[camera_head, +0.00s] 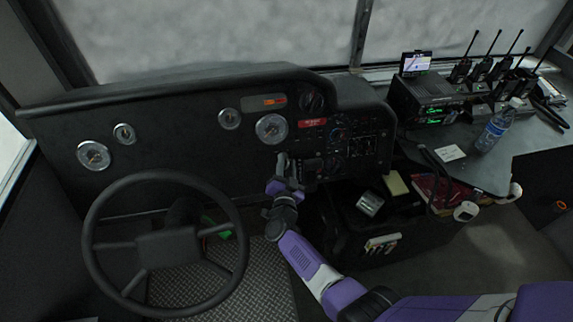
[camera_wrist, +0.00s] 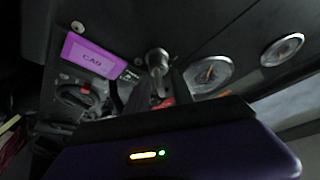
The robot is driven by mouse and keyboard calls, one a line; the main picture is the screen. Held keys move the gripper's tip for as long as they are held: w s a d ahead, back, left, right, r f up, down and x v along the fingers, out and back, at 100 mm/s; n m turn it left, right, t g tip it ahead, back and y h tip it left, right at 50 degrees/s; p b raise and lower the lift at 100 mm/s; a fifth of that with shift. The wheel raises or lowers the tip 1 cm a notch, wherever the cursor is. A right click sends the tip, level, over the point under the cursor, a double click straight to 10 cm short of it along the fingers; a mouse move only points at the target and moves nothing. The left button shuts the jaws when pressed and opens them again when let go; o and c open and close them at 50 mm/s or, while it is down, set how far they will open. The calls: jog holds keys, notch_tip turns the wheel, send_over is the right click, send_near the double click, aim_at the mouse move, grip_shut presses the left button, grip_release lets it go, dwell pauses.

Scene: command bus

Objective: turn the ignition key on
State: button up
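My gripper (camera_head: 283,165) is at the dashboard's lower edge, below the large round gauge, in the head view. In the wrist view its dark fingers (camera_wrist: 164,88) point at a grey, round-ended metal piece (camera_wrist: 157,61), which looks like the ignition key or its lock. The fingertips are close to this piece, one on each side. Whether they touch or grip it is not clear. A small red part (camera_wrist: 165,103) shows between the fingers. A purple tag marked "CAB" (camera_wrist: 90,57) is left of the fingers; its attachment is unclear. The key cannot be made out in the head view.
The steering wheel (camera_head: 165,245) is left of my arm. Switches and knobs (camera_head: 345,140) lie just right of the gripper. A dark console (camera_head: 350,235) stands below right. A water bottle (camera_head: 497,125) and radios (camera_head: 485,68) stand on the right-hand shelf.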

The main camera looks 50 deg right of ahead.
jog(key=p+v, duration=0.2)
jog(key=v, duration=0.6)
jog(key=shift+d, duration=0.15)
dwell(0.5)
jog(key=s+a+r+n+t+y, duration=0.1)
jog(key=s+a+r+n+y, duration=0.3)
jog(key=s, duration=0.7)
jog(key=s+a+r+n+t+y, duration=0.1)
jog(key=s+a+r+n+y, duration=0.4)
jog(key=s+a+r, duration=0.4)
jog(key=s+a+r+n+y, duration=0.4)
jog(key=s+a+r+n, duration=0.2)
jog(key=s, duration=0.8)
notch_tip(320, 180, up, 3)
jog(key=shift+s+a+f+n+t, duration=0.1)
jog(key=shift+s+a+n+t, duration=0.25)
jog(key=shift+n, duration=0.25)
jog(key=shift+o, duration=0.2)
